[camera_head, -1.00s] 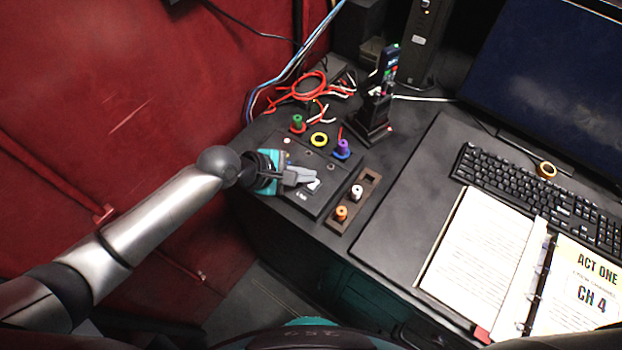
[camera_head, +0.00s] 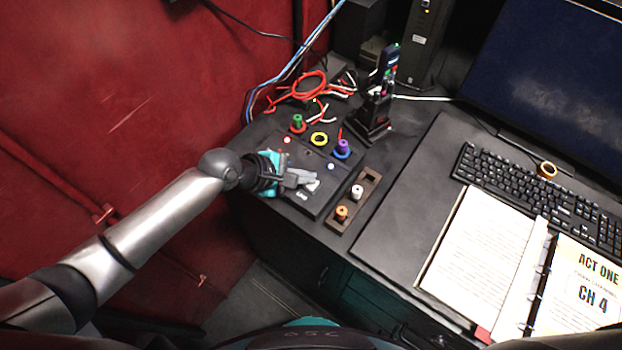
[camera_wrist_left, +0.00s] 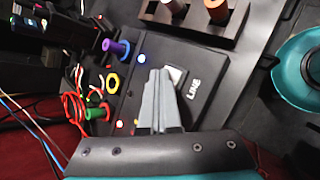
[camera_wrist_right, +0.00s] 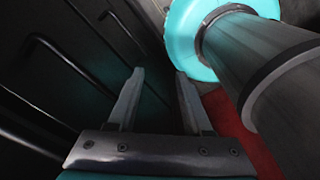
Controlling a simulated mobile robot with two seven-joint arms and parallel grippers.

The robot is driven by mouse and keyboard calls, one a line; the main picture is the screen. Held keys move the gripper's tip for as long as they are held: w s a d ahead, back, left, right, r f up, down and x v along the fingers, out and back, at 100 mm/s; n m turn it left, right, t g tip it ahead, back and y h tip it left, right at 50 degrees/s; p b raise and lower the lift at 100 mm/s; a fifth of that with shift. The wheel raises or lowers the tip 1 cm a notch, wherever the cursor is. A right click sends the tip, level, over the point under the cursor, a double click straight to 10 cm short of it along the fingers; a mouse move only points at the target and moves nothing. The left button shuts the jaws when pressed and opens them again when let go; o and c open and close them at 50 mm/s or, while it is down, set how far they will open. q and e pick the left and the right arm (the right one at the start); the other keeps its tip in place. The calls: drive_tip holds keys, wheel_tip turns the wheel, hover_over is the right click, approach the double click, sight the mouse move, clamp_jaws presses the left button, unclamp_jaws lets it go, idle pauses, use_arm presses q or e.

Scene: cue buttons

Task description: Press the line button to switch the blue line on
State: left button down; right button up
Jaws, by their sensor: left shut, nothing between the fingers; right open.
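The line button (camera_head: 314,186) is a pale square key on the dark control panel (camera_head: 312,208), above a white "LINE" label; it also shows in the left wrist view (camera_wrist_left: 178,74). My left gripper (camera_head: 311,181) is shut and empty, its fingertips at the button's edge and hiding part of it. I cannot tell whether they touch it. In the left wrist view the fingertips (camera_wrist_left: 160,72) lie beside the button. A blue light (camera_head: 331,166) glows on the panel, and a red light (camera_head: 287,140) glows too. My right gripper (camera_wrist_right: 156,76) is open and empty.
A brown holder (camera_head: 373,181) with white and orange spools is right of the panel. A radio (camera_head: 388,62) stands behind.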

idle(0.3)
use_arm(q)
drive_tip(key=shift+r+p, duration=0.85)
drive_tip(key=shift+p, duration=0.35)
wheel_tip(320, 180, up, 5)
drive_tip(key=p, duration=0.6)
drive_tip(key=shift+r, duration=0.1)
